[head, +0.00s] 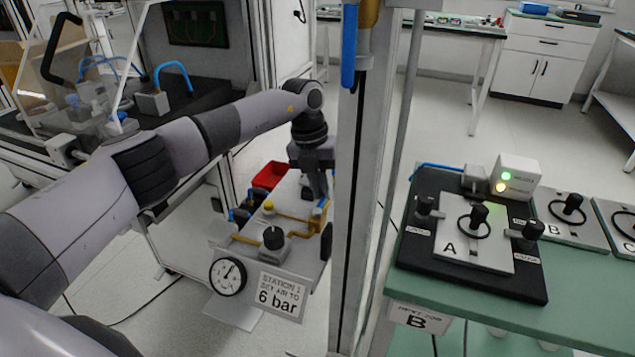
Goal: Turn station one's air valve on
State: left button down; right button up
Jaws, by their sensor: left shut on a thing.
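Station one's air panel (240,249) stands low in the middle, with yellow pipes, a black knob (274,238) and a round pressure gauge (228,276). A sign (281,296) on its front reads "STATION 1 SET AIR TO 6 bar". My left gripper (317,190) points down at the panel's far right corner, where the pipe ends. It is shut on what looks like the air valve's handle; a small blue part (322,203) shows beside the fingertips. The fingers hide most of the valve, so its setting cannot be read. My right gripper is out of view.
A grey upright post (361,180) stands just right of the panel. A red bin (270,175) lies behind it. On the right, a green bench (590,322) carries fixtures marked A, B and C and a box (515,176) with lit lamps. A clear-guarded machine stands left.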

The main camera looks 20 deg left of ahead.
pick_arm(q)
jog(key=shift+d+m, duration=0.25)
jog(key=shift+m, duration=0.25)
jog(key=c, duration=1.1)
grip_release()
jog(key=shift+r, duration=0.1)
jog(key=shift+c, duration=0.2)
notch_tip(320, 180, up, 7)
jog(key=a, duration=0.1)
jog(key=shift+a+p, duration=0.25)
jog(key=shift+p, duration=0.05)
